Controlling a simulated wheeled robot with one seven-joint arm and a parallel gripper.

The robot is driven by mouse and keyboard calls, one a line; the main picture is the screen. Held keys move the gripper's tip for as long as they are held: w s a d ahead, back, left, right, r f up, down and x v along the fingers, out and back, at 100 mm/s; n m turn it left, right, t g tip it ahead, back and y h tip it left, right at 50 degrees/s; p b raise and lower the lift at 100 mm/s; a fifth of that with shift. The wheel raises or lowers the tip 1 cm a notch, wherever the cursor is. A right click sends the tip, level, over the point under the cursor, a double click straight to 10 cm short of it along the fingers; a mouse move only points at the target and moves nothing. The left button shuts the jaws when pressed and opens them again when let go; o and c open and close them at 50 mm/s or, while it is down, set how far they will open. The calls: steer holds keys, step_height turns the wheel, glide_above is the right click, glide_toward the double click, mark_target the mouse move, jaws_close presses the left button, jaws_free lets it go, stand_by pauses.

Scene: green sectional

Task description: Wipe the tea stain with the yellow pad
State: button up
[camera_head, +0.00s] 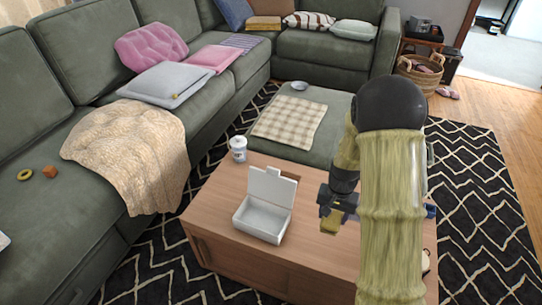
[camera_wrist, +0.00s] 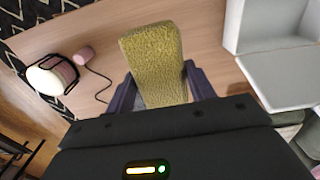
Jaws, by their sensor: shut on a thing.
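The yellow pad (camera_wrist: 155,62) is held between the two fingers of my gripper (camera_wrist: 160,90), pointing away from the wrist. In the head view the pad (camera_head: 331,223) shows under my gripper (camera_head: 338,205), above the right part of the wooden coffee table (camera_head: 215,195). I cannot tell whether the pad touches the tabletop. No tea stain can be made out in either view; my arm and the pad hide part of the table.
A white open-lidded box (camera_head: 262,218) stands left of my gripper on the table. A white cup (camera_head: 239,150) stands at the far left corner. In the wrist view, a round pale object with a black frame (camera_wrist: 52,76) and a small pink block (camera_wrist: 84,55) lie left of the pad.

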step_height(320, 180, up, 36)
steer(key=n+p, duration=0.3)
steer(key=p, duration=4.2)
steer(key=shift+n, duration=0.3)
steer(key=shift+s+f, duration=0.1)
steer(key=shift+f, duration=0.05)
